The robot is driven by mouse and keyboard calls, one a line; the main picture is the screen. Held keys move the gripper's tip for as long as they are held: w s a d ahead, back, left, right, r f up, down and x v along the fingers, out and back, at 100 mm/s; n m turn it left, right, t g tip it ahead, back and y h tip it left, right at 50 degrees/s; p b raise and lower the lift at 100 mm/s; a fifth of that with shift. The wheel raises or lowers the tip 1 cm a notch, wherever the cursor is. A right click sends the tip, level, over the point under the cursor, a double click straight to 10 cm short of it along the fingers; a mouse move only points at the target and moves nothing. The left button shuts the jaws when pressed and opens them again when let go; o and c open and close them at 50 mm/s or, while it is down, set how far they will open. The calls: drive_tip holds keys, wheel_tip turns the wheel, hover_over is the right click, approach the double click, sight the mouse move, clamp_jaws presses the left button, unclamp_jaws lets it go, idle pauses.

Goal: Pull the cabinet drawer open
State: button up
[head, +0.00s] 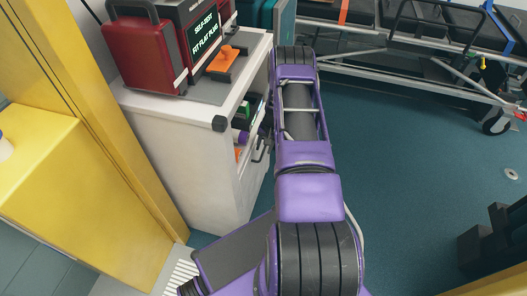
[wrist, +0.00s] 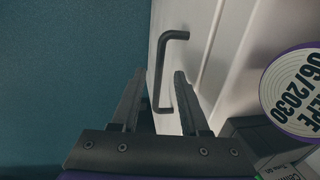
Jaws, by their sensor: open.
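The white cabinet (head: 185,160) stands left of my purple arm in the head view. A dark handle (head: 262,150) shows on its right side, partly hidden by my arm. In the wrist view the dark bar handle (wrist: 158,65) stands out from a white front (wrist: 205,45), which I take for the drawer front. My gripper (wrist: 160,75) is open, with its fingertips on either side of the handle's lower part in the picture. I cannot tell how deep the handle is between the fingers, or whether they touch it. The gripper is not visible in the head view.
Red cases (head: 145,50) and an orange item (head: 228,55) sit on the cabinet top. Open shelves hold small items. A yellow frame (head: 110,130) stands at the left. A stretcher (head: 420,50) is at the back right. The teal floor (head: 410,170) right of my arm is mostly clear.

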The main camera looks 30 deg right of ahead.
drive_tip(key=shift+w+a+f, duration=0.15)
drive_tip(key=shift+f, duration=0.8)
clamp_jaws()
idle(0.8)
